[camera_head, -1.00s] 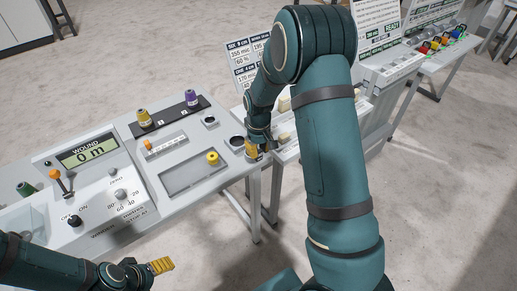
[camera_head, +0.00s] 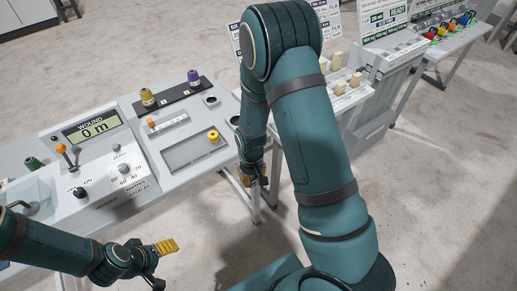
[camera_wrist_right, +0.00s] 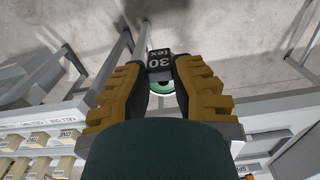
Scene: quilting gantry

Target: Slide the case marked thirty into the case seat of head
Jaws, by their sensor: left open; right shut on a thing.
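My right gripper (camera_head: 250,180) is shut on a dark case marked "30 tex" (camera_wrist_right: 159,65), seen between the yellow fingertips (camera_wrist_right: 160,85) in the right wrist view. A green and white round part (camera_wrist_right: 162,87) shows just below the case. In the head view this gripper hangs off the right end of the bench, near its front leg, and the case is hardly visible. My left gripper (camera_head: 166,247) is open and empty in front of the bench, over the floor. I cannot make out the case seat of the head.
A second table with cream blocks (camera_head: 340,87) stands behind my right arm.

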